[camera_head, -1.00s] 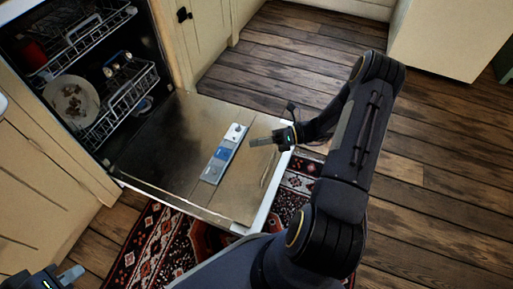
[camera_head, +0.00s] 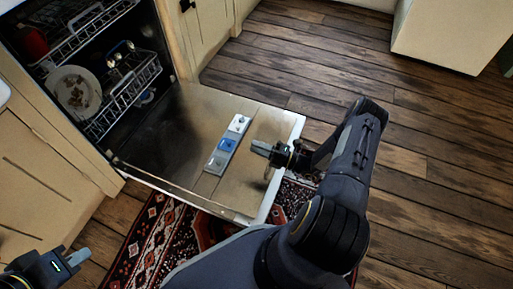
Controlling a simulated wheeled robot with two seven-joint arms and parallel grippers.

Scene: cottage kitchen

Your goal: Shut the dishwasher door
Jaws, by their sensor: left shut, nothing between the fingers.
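The dishwasher door (camera_head: 186,130) is folded down, lying open and roughly flat in front of the dishwasher cavity (camera_head: 125,92). A blue and grey detergent panel (camera_head: 224,150) is on its inner face. My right gripper (camera_head: 262,147) is over the door's inner face near its outer edge, right of the panel; I cannot tell whether it touches the door, or whether its fingers are apart. My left gripper (camera_head: 80,257) is shut and empty at the lower left, away from the door.
Wire racks (camera_head: 128,88) with a plate (camera_head: 74,90) and other dishes are inside the cavity. A patterned red rug (camera_head: 160,232) lies below the door. Cabinets (camera_head: 205,30) flank the dishwasher. Wooden floor (camera_head: 430,140) to the right is clear.

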